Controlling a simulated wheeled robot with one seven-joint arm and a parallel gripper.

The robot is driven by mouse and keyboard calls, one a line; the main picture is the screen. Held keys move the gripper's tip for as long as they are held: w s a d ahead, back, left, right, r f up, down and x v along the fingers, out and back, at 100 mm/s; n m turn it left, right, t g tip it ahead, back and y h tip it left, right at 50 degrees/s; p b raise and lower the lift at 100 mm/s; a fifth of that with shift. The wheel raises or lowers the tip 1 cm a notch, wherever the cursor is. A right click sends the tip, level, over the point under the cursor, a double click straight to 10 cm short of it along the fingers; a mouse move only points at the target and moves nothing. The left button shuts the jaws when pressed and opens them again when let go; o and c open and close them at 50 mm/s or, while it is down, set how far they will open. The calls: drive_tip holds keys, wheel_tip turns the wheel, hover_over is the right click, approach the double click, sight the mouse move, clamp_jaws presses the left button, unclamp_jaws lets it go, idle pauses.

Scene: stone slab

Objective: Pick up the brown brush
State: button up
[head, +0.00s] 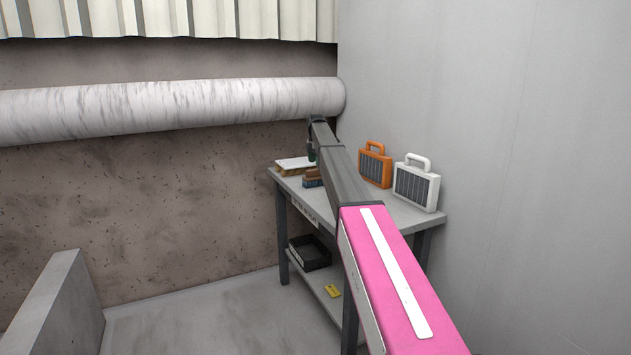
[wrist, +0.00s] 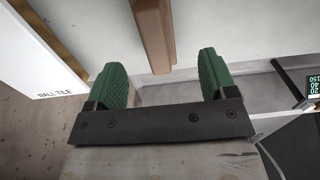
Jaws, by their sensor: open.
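The brown brush (head: 313,173) lies on the grey workbench (head: 400,215), near its back left, partly hidden behind my arm. In the wrist view a brown wooden piece, apparently the brush (wrist: 154,35), extends from the top edge, lined up between my two green finger pads. My gripper (head: 311,152) is over the back left of the bench, close to the brush. In the wrist view my gripper (wrist: 162,72) is open, with nothing held between the pads. The brush's far part is cut off by the frame.
A white box marked "WALL TILE" (wrist: 45,60) is left of the brush; it also shows in the head view (head: 295,164). An orange case (head: 375,166) and a white case (head: 416,185) stand against the right wall. A black tray (head: 310,254) sits on the lower shelf.

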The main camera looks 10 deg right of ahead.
sight(315, 175)
drive_tip(key=f, duration=0.7)
drive_tip(key=shift+w+a+f, duration=0.15)
drive_tip(key=shift+w+f, duration=0.05)
drive_tip(key=shift+f, duration=0.1)
drive_tip(key=c, duration=1)
